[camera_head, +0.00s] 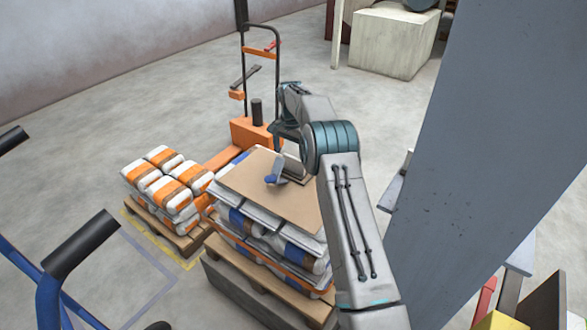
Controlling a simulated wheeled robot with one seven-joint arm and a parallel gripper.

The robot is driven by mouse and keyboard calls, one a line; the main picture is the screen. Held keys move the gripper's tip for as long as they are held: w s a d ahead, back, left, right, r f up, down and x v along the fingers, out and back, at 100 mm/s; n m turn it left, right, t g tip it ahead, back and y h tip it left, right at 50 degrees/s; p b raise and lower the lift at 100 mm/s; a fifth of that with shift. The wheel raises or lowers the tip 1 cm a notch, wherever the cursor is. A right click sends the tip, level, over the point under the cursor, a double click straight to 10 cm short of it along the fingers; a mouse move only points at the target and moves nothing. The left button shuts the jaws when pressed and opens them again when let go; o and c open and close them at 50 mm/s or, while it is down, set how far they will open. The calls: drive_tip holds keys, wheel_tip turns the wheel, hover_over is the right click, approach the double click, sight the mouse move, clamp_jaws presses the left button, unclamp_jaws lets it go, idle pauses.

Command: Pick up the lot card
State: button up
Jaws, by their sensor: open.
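My arm reaches over a pallet stack of bags topped by a brown cardboard sheet (255,192). My gripper (281,143) points down above the far part of that sheet and is open. A small blue and grey object (275,174) is on the sheet just below it. A flat, dark-edged pale item (294,168) lies beside it, partly hidden by my arm. I cannot tell for sure which of these, if any, is the lot card. Nothing shows clearly between the fingers.
An orange pallet jack (251,131) stands behind the stack. A smaller pallet of white and orange bags (172,195) is to the left. A blue hand truck (62,265) is at the front left. A large grey panel (480,140) rises close on the right. Open floor lies at the upper left.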

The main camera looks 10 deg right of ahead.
sight(294, 158)
drive_tip(key=shift+w+d+f, duration=0.1)
drive_tip(key=shift+d+f, duration=0.1)
drive_tip(key=shift+f, duration=1.35)
drive_tip(key=shift+d+f, duration=0.2)
drive_tip(key=shift+f, duration=1.3)
drive_tip(key=c, duration=0.9)
